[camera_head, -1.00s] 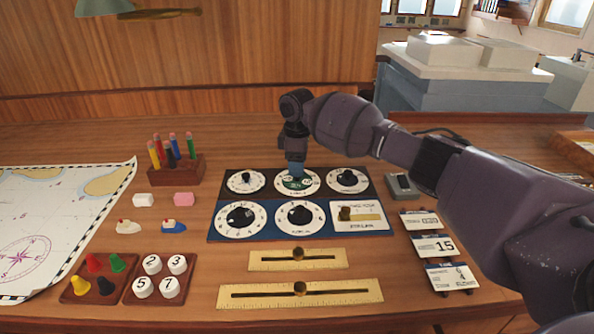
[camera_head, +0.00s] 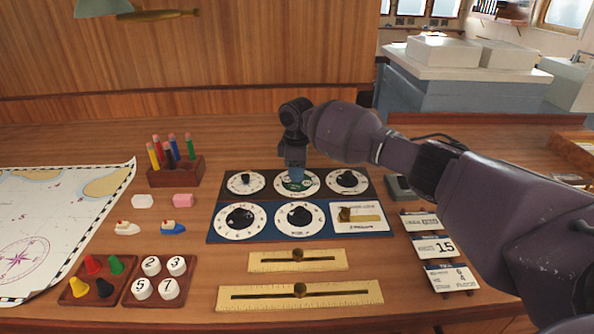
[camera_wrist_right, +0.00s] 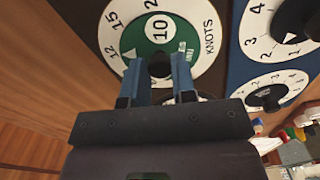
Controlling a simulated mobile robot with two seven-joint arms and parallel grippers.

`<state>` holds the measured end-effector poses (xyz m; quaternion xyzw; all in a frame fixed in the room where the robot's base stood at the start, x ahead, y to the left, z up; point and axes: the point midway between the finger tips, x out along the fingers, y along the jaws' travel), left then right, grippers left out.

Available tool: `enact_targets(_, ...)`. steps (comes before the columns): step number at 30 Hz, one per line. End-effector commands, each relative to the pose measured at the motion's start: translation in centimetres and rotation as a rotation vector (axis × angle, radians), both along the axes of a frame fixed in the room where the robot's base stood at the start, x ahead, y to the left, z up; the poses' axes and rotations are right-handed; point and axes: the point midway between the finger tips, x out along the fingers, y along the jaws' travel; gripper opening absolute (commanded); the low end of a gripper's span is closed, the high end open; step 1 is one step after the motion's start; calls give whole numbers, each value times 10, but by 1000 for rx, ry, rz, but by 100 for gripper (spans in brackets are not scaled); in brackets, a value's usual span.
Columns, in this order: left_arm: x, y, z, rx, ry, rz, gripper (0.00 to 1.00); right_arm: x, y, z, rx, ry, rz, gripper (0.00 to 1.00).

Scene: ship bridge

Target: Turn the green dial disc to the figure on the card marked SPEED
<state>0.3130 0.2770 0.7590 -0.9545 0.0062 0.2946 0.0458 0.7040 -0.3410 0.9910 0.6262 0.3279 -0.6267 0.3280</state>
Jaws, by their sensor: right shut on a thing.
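The green dial disc (camera_head: 292,186) sits in the middle dial of the panel's back row. In the right wrist view the disc (camera_wrist_right: 141,38) shows a white window reading 10, a small white triangle at its left edge and a white label. 15 and KNOTS stand on the white ring around it. My right gripper (camera_head: 296,177) comes down onto this dial, its blue fingers (camera_wrist_right: 160,66) shut on the dial's dark knob (camera_wrist_right: 158,65). Three cards stand at the right: a back card (camera_head: 419,221), a middle card (camera_head: 432,247) reading 15 and a front card (camera_head: 452,278) with 6 and 4. Their headings are too small to read.
Other dials, such as the front left dial (camera_head: 240,219), surround the green one closely. A brass slider plate (camera_head: 345,291) lies in front of the panel. A pencil block (camera_head: 176,171), a chart (camera_head: 40,220) and number pegs (camera_head: 152,264) are at the left.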

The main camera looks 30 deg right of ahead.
Motion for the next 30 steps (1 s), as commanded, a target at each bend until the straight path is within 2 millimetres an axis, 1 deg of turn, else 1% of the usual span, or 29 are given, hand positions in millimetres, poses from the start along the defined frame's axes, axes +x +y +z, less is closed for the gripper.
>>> enact_targets(5, 4, 0, 11, 0, -13, -2, 43, 0, 0, 3, 0, -1, -38, 1)
enact_targets(8, 8, 0, 22, 0, -24, -2, 43, 0, 1, 4, 2, 0, -84, 1)
enact_targets(18, 17, -1, 71, 0, -58, -3, 43, 0, 1, 6, 3, 1, -340, 1)
enact_targets(24, 18, -1, 94, 0, -64, -3, 43, -1, 1, 4, 2, 3, -490, 1)
enact_targets(27, 17, 0, 100, 1, -62, -2, 43, 0, 1, 3, 2, 3, -553, 1)
enact_targets(30, 12, 1, 101, 1, -48, 0, 43, -1, 1, 2, 1, 3, -605, 1)
